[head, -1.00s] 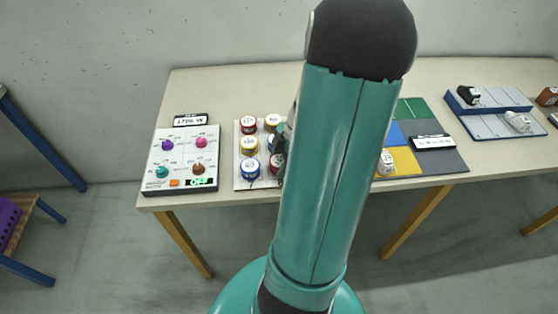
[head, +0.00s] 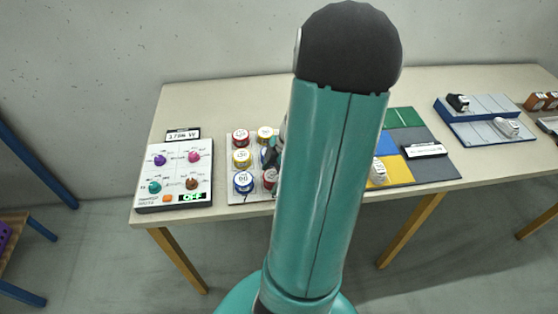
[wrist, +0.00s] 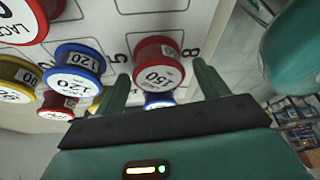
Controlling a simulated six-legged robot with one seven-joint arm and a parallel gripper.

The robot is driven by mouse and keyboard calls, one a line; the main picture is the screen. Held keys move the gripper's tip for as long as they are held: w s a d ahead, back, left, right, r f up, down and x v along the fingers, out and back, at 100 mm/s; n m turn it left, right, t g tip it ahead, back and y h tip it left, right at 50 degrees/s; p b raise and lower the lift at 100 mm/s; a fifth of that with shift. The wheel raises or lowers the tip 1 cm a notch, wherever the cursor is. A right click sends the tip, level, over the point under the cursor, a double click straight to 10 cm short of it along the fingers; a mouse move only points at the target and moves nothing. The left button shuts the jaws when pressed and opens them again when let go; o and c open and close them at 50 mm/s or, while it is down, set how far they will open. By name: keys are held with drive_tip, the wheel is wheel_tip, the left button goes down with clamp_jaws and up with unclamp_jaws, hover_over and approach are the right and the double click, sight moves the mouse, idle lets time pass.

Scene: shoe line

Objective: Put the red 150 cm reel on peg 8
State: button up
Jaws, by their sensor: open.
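The red 150 reel (wrist: 158,62) stands on the white peg board (wrist: 125,12) in the wrist view, beside the printed 8 (wrist: 190,52). A printed 5 is on its other side. My gripper (wrist: 161,72) is open, with one finger on each side of this reel. The fingers appear apart from it. The peg under the reel is hidden, so I cannot tell how it is seated. In the head view, my arm covers much of the board (head: 233,198) and most of my gripper.
A blue 120 reel (wrist: 78,65) stands close to the left finger. More red, yellow and blue reels stand nearby. In the head view, a control panel (head: 172,175) lies left of the board, and a coloured mat (head: 435,168) lies to the right.

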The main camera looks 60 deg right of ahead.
drive_tip(key=v, duration=1.2)
drive_tip(key=w+a+r+m+h, duration=0.2)
drive_tip(key=w+a+r, duration=0.2)
drive_tip(key=a, duration=0.4)
drive_tip(key=w+a+r+m+h, duration=0.15)
drive_tip(key=w+a+r, duration=0.25)
drive_tip(key=a, duration=0.5)
drive_tip(key=s+a+r+m+t, duration=0.1)
drive_tip(key=a+r+m, duration=0.1)
drive_tip(key=a, duration=0.6)
drive_tip(key=s+a+r+m+t, duration=0.1)
drive_tip(key=s+a+r+m, duration=0.1)
drive_tip(key=a+m, duration=0.3)
drive_tip(key=shift+a+r+t, duration=0.25)
drive_tip(key=shift+a+t, duration=0.15)
drive_tip(key=shift+a, duration=1.65)
drive_tip(key=shift+s, duration=0.1)
